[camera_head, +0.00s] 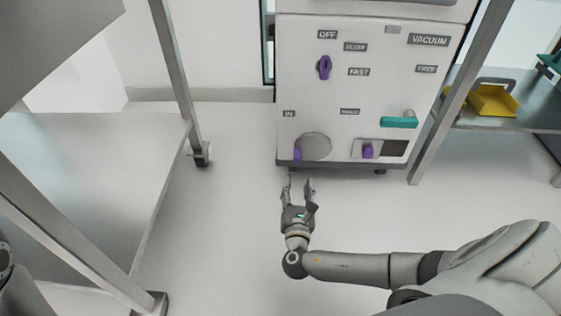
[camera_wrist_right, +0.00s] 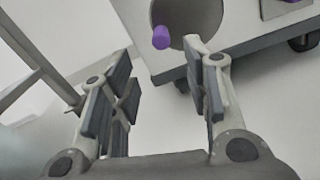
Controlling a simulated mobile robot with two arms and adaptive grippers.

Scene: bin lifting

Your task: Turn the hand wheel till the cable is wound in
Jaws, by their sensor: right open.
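The hand wheel (camera_head: 316,146) is a round grey disc low on the left of the white machine's front, under an "IN" label. Its purple handle (camera_head: 297,154) sits at the disc's lower left. My right gripper (camera_head: 298,184) is open and empty, just in front of and below the wheel, apart from it. In the right wrist view the wheel (camera_wrist_right: 190,22) and its purple handle (camera_wrist_right: 161,37) show ahead, beyond the two spread fingers (camera_wrist_right: 165,95). No cable can be made out. My left gripper is not in view.
The white machine (camera_head: 385,90) also carries a purple knob (camera_head: 324,67), a teal handle (camera_head: 399,122) and a purple slider knob (camera_head: 368,152). Metal-framed tables stand left (camera_head: 90,150) and right (camera_head: 490,118), the right one with a yellow dustpan-like tray (camera_head: 493,101). The floor between is clear.

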